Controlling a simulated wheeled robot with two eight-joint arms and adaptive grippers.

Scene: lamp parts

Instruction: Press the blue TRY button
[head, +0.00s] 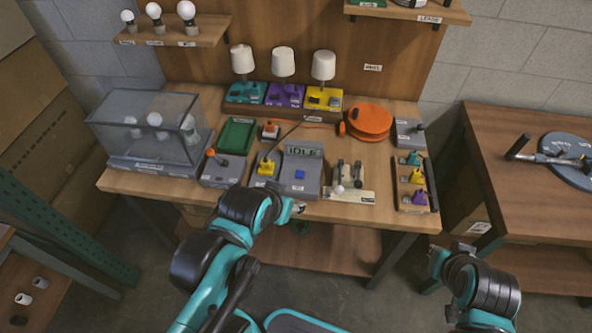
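The blue button (299,174) sits on the front of a grey tester box (304,158) near the middle of the workbench. The box has a display reading "IDLE". Lettering at the button is too small to read. My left gripper (298,207) is at the bench's front edge, just below the box in the picture and apart from the button. Its fingers are small and partly hidden by its own wrist, so its opening is unclear. My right gripper (450,254) is off the bench at the lower right, far from the button. Its opening is unclear too.
An orange reel (370,121), three lamps (283,62) and a clear case (148,125) stand farther off. A second table (530,205) is right.

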